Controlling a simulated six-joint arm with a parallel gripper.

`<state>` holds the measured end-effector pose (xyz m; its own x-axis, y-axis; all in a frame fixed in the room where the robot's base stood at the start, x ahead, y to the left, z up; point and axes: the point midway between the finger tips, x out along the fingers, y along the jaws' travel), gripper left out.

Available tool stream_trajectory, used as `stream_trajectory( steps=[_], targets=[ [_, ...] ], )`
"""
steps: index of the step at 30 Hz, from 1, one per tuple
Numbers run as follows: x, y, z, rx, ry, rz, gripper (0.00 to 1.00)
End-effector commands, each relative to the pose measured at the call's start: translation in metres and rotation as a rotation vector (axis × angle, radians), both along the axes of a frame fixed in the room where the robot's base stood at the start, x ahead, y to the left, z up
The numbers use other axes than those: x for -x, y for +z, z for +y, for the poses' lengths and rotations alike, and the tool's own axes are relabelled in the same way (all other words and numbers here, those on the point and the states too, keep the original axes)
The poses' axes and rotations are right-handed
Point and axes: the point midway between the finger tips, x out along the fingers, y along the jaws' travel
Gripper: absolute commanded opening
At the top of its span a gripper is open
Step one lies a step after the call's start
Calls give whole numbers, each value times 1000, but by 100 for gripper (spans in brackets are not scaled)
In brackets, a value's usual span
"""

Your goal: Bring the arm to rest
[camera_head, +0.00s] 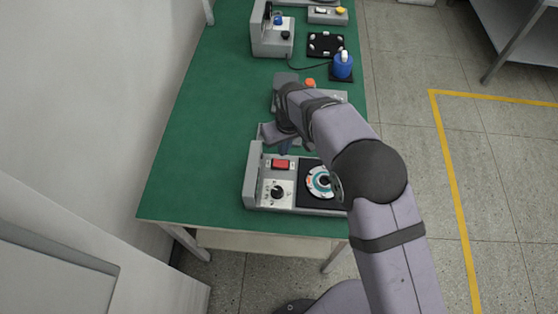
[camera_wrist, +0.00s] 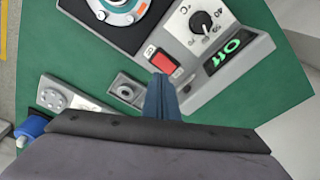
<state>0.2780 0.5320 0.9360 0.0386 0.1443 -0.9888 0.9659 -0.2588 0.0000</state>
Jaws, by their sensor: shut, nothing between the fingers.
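My gripper (camera_head: 285,149) is above the near end of the green table, just behind the grey test unit. In the wrist view its blue fingers (camera_wrist: 163,97) are together with nothing between them, and the tips appear close to the red switch (camera_wrist: 162,62). I cannot tell whether they touch it. The test unit (camera_head: 250,186) has the red switch (camera_head: 281,164), a black knob (camera_head: 277,192) and a round hub motor (camera_head: 320,182) on its dark plate. The motor's right edge is behind my arm. A lit green display (camera_wrist: 233,48) shows in the wrist view.
A blue container (camera_head: 343,67), a black plate (camera_head: 325,45) and another grey unit (camera_head: 270,35) stand farther back. The table's left side is clear. A grey shelf (camera_head: 520,30) is at right.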

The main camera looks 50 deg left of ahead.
Motion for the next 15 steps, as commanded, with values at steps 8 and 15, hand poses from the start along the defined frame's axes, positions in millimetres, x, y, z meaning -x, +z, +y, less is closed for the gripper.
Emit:
stream_trajectory(
  steps=[8,15],
  targets=[
    [0,12,0,1,0,0,0],
    [0,12,0,0,0,0,0]
  ],
)
